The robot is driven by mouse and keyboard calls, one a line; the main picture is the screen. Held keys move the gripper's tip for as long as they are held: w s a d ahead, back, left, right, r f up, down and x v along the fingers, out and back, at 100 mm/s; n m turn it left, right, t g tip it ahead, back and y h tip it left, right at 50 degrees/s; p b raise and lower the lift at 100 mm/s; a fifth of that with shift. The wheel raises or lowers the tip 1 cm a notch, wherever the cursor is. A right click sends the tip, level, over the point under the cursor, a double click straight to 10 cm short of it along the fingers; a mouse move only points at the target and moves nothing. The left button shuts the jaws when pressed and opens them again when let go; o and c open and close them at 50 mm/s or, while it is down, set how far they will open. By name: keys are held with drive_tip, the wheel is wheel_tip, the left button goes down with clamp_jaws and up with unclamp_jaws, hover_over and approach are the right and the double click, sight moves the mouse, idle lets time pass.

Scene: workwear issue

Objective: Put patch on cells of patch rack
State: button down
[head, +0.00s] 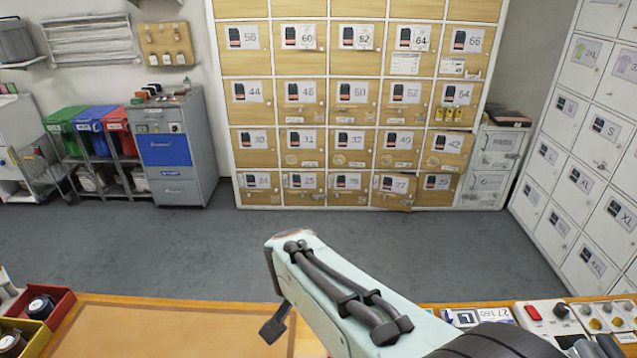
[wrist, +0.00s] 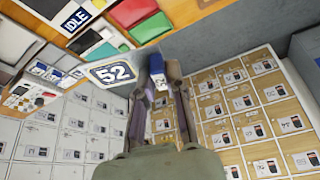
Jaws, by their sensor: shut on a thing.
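My gripper (wrist: 160,80) shows in the wrist view with its two dark fingers close together. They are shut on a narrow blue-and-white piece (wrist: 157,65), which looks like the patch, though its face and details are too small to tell. In the head view my arm covers the lower middle, and the held piece cannot be made out there. I cannot identify the patch rack or its cells with certainty.
The wooden-edged worktop (head: 170,325) spans the front. Numbered wooden lockers (head: 350,90) and white lockers (head: 590,150) stand beyond open grey floor (head: 130,240).

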drive_tip(key=s+d+r+n, duration=0.1)
drive_tip(key=s+d+r, duration=0.1)
drive_tip(key=d, duration=0.3)
drive_tip(key=s+d+r+n+y, duration=0.1)
drive_tip(key=s+d+r+n, duration=0.1)
drive_tip(key=d+r, duration=0.2)
drive_tip(key=shift+s+d, duration=0.15)
drive_tip(key=shift+d, duration=0.75)
